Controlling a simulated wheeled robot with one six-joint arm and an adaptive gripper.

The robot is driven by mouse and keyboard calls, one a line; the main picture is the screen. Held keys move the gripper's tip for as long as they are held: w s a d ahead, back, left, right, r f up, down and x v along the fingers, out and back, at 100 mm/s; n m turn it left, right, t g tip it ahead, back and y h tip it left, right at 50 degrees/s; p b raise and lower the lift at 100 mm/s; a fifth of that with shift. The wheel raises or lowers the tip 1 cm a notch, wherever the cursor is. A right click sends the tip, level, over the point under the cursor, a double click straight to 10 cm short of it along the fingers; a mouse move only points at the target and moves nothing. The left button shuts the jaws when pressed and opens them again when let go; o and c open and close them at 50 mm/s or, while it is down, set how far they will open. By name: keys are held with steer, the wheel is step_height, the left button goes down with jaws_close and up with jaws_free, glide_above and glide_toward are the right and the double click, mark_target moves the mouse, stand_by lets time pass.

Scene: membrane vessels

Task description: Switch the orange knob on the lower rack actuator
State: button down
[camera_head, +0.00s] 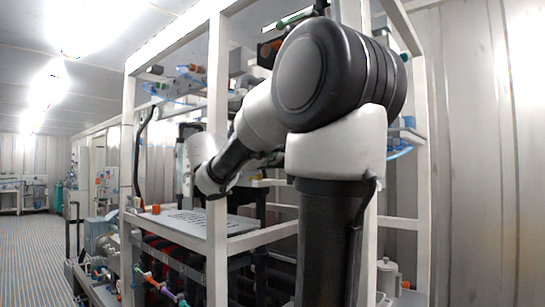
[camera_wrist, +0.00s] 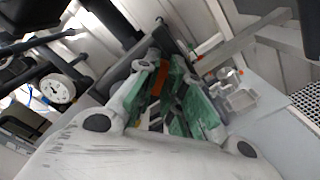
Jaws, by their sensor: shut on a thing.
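In the wrist view, my gripper (camera_wrist: 165,70) reaches away from the camera with its two green-padded fingers close together. An orange knob (camera_wrist: 159,80) shows between the fingers near their tips, and the gripper is shut on it. The fingers cover most of the knob and the actuator under it, so I cannot tell which way the knob is turned. In the head view, my arm reaches left into the white frame, and the fingers and the knob between them are not clearly visible.
A round white gauge (camera_wrist: 58,89) on dark pipes is at left in the wrist view. A clear fitting (camera_wrist: 236,94) lies close right of the fingers. In the head view, white frame posts (camera_head: 217,120) stand close to my arm. The aisle floor (camera_head: 35,255) at left is clear.

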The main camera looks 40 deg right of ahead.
steer(key=m, duration=0.6)
steer(key=shift+f+m, duration=0.15)
steer(key=shift+m, duration=0.25)
stand_by(0.4)
steer(key=c, duration=1.5)
jaws_free()
steer(key=a, duration=0.8)
steer(key=s+a, duration=0.1)
steer(key=a, duration=0.3)
